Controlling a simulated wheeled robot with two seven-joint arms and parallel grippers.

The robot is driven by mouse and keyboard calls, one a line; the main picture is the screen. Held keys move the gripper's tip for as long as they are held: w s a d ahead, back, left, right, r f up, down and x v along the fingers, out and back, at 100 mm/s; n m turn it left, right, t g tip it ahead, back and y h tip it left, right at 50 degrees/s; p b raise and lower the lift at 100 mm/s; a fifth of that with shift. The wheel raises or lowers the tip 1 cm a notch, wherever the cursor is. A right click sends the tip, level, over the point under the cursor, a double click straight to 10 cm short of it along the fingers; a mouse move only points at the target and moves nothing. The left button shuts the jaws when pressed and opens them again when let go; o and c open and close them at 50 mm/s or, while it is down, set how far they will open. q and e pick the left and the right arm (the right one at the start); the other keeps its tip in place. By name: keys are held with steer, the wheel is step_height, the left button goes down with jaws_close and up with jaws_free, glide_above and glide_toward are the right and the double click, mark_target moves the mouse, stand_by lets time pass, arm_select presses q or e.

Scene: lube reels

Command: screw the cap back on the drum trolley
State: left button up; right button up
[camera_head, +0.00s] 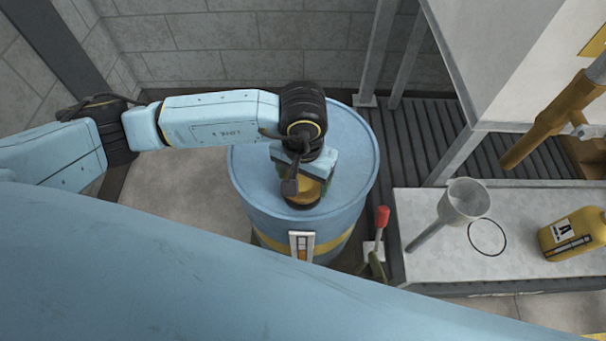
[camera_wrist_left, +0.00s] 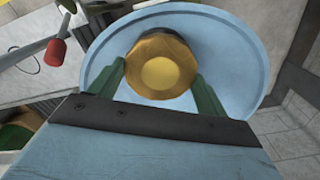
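A blue drum (camera_head: 355,165) with a yellow band stands upright in the middle of the head view. The yellow cap (camera_head: 314,190) sits at the drum's top, over a dark round base; it also shows in the left wrist view (camera_wrist_left: 150,50). My left gripper (camera_head: 303,186) reaches down over the drum top. In the left wrist view its two green fingers (camera_wrist_left: 160,82) lie on either side of the cap and appear to touch it. The cap's underside and its thread are hidden. My right gripper is not in view.
A red-knobbed lever (camera_head: 381,217) stands beside the drum. Right of it, a grey bench (camera_head: 425,205) holds a funnel (camera_head: 466,201) and a yellow container (camera_head: 573,234). A brown pipe (camera_head: 545,120) hangs above. A large blue surface blocks the lower head view.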

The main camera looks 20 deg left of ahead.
arm_select(q)
steer(key=c, duration=0.3)
steer(key=shift+f+m+b, duration=0.1)
steer(key=shift+m+b, duration=0.4)
steer(key=shift+b, duration=0.15)
steer(key=shift+m+b, duration=0.7)
steer(key=shift+b, duration=0.15)
steer(key=o, duration=1.1)
steer(key=shift+c, duration=0.2)
